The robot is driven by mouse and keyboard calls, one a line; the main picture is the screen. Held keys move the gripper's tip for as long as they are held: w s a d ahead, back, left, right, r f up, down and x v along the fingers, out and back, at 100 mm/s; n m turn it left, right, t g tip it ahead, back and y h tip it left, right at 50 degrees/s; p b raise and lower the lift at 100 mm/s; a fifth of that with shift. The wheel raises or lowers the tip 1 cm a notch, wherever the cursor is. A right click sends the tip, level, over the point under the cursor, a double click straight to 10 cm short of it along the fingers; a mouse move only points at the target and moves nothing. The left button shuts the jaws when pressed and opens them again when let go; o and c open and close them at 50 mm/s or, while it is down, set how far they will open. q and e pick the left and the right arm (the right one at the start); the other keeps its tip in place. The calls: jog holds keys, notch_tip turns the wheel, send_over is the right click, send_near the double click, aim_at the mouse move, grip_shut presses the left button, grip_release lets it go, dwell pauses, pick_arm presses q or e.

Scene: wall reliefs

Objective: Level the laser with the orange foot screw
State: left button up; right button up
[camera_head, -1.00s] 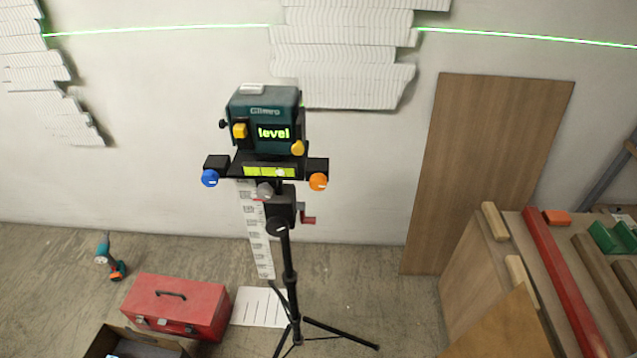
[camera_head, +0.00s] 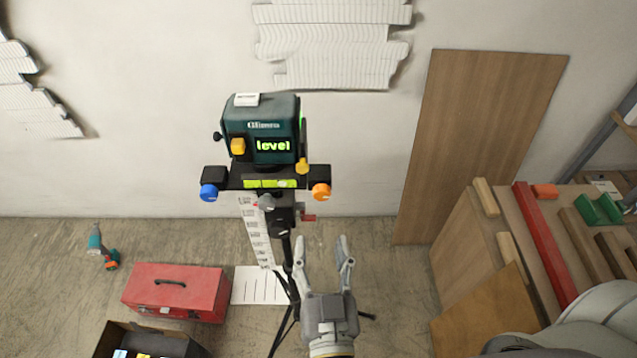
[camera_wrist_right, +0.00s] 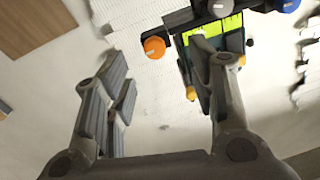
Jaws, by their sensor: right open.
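The laser (camera_head: 262,130) is a dark teal box on a black tripod, and its display reads "level". The orange foot screw (camera_head: 321,192) is a round knob at the right end of the black plate under the laser. A blue knob (camera_head: 209,193) is at the left end, with a yellow-green vial strip (camera_head: 270,184) between them. My right gripper (camera_head: 343,240) is open and empty, below the orange screw and apart from it. In the right wrist view the orange foot screw (camera_wrist_right: 154,47) shows beyond and between the spread fingers. My left gripper is not in view.
A red toolbox (camera_head: 176,291), an open dark box (camera_head: 150,342) and a drill (camera_head: 103,248) are on the floor at left. A workbench with a red beam (camera_head: 545,243) stands at right. A wooden board (camera_head: 482,140) leans on the wall.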

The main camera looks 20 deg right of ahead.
aim_at(323, 197)
jog(key=shift+m+h, duration=0.3)
jog(key=p+x, duration=0.1)
jog(key=x, duration=0.2)
jog(key=r+p+x, duration=0.1)
jog(key=x, duration=0.2)
jog(key=d+p+x, duration=0.1)
jog(key=x, duration=0.2)
jog(key=shift+w+r, duration=0.15)
jog(key=shift+r, duration=0.1)
jog(key=shift+w+d+f, duration=0.1)
jog(key=shift+w+d, duration=0.1)
jog(key=shift+w, duration=0.35)
jog(key=c, duration=1)
jog(key=shift+p, duration=0.3)
jog(key=shift+m, duration=0.4)
